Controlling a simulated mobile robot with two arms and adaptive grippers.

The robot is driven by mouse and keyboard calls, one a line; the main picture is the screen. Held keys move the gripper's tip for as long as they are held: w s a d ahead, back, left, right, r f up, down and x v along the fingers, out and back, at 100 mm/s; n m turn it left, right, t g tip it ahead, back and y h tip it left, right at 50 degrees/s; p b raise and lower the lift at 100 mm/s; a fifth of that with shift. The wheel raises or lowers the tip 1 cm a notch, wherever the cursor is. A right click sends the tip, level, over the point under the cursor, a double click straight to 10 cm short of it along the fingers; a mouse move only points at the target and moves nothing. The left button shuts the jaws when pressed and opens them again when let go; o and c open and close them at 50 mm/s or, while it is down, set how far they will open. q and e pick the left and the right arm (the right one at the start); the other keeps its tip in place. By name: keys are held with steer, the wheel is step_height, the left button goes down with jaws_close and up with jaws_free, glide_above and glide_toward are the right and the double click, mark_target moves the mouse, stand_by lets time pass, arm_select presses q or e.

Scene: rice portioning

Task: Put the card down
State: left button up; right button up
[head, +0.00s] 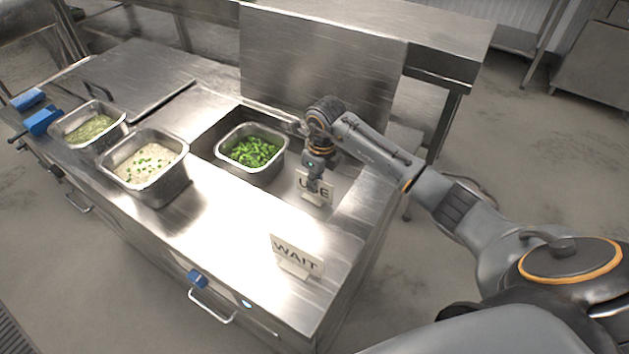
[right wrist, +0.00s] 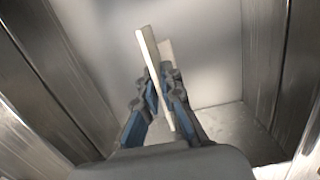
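The white card marked USE (head: 314,190) is at the right part of the steel counter, under my right gripper (head: 315,175). In the right wrist view, the card (right wrist: 152,70) shows nearly edge-on between the two blue-padded fingers (right wrist: 158,108), which are closed on it. The card looks upright and low over the counter; I cannot tell whether its base touches the surface. A second white card marked WAIT (head: 297,257) stands near the front right of the counter, apart from the gripper. My left gripper is not in view.
A steel pan of chopped greens (head: 251,150) sits just left of the gripper. A pan of rice with green bits (head: 148,165) and another pan (head: 92,126) stand farther left. A steel panel (head: 312,60) rises behind. The counter's front middle is clear.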

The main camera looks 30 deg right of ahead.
steer(key=o, duration=0.3)
steer(key=shift+r, duration=0.15)
step_height(320, 180, up, 12)
steer(key=s, duration=0.1)
steer(key=shift+s+d+b, duration=0.15)
steer(key=shift+d+b, duration=0.2)
steer(key=shift+b, duration=0.1)
stand_by(0.3)
